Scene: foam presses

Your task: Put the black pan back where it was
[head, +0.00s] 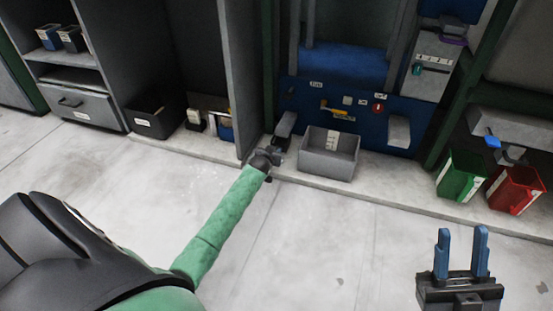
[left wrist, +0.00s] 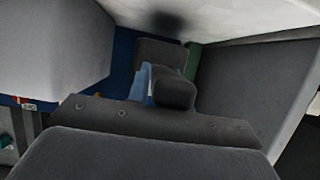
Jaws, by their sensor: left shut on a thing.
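My left gripper (head: 270,157) reaches down at the foot of the blue press, between a grey side panel and a grey bin. It is shut on a dark grey, blocky piece (left wrist: 176,92), seen beyond the gripper body in the left wrist view. A dark slanted piece (head: 286,124) shows just past this gripper in the head view. I cannot tell whether it is a pan; its underside is hidden. A black open container (head: 149,127) with a white label stands further left on the ledge, apart from both grippers. My right gripper (head: 460,254) is open and empty above the floor.
The grey bin (head: 326,165) stands close right of my left gripper. The grey panel (head: 240,80) rises close left. Green (head: 459,179) and red (head: 514,191) bins stand at the right. The pale floor (head: 330,240) in front is clear.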

